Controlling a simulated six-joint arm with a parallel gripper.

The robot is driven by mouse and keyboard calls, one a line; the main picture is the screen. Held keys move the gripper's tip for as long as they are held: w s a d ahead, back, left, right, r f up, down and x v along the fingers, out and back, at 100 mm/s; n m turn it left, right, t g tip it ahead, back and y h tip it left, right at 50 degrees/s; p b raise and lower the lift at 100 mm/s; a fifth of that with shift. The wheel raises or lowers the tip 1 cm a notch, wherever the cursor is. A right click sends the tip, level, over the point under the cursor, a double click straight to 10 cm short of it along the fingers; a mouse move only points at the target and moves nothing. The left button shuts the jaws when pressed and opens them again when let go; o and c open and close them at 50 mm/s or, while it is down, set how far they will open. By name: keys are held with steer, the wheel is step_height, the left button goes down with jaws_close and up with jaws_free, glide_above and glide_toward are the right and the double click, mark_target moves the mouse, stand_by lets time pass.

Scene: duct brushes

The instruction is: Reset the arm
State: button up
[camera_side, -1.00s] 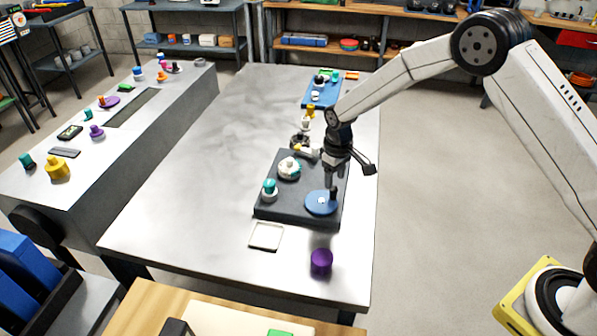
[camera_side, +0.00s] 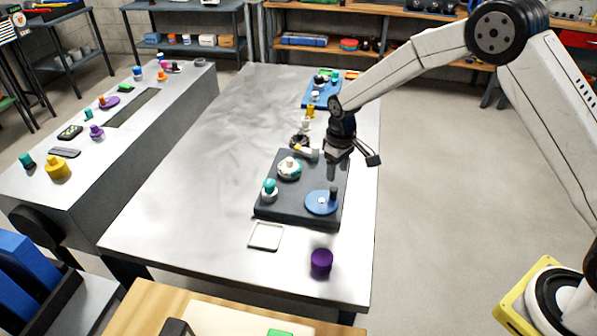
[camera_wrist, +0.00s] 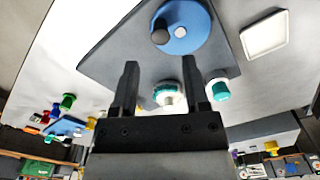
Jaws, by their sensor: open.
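My gripper (camera_side: 332,170) is open and empty above the dark board (camera_side: 275,213). In the wrist view its two fingers (camera_wrist: 160,85) stand apart with nothing between them at the tips. A blue disc (camera_side: 317,206) lies on the board below the gripper, with a dark peg (camera_side: 333,194) and a pale round spot on it; the disc also shows in the wrist view (camera_wrist: 185,40). A white and teal round piece (camera_side: 289,169) and a teal-topped piece (camera_side: 269,189) sit on the board.
A white square tray (camera_side: 265,236) and a purple cylinder (camera_side: 321,262) lie near the table's front. A blue mat (camera_side: 318,98) with small parts lies at the back. A long grey bench (camera_side: 120,140) with several coloured parts stands at left. The table's left half is clear.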

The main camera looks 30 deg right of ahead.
steer(key=s+d+r+m+t, duration=0.1)
steer(key=s+r, duration=0.3)
steer(key=s, duration=0.7)
steer(key=s+d+r+m+t, duration=0.1)
steer(key=s+d+r+m, duration=0.1)
steer(key=s, duration=1)
step_height(320, 180, up, 2)
steer(key=shift+d+r+t, duration=0.1)
steer(key=shift+d+t, duration=0.2)
steer(key=shift+d, duration=0.15)
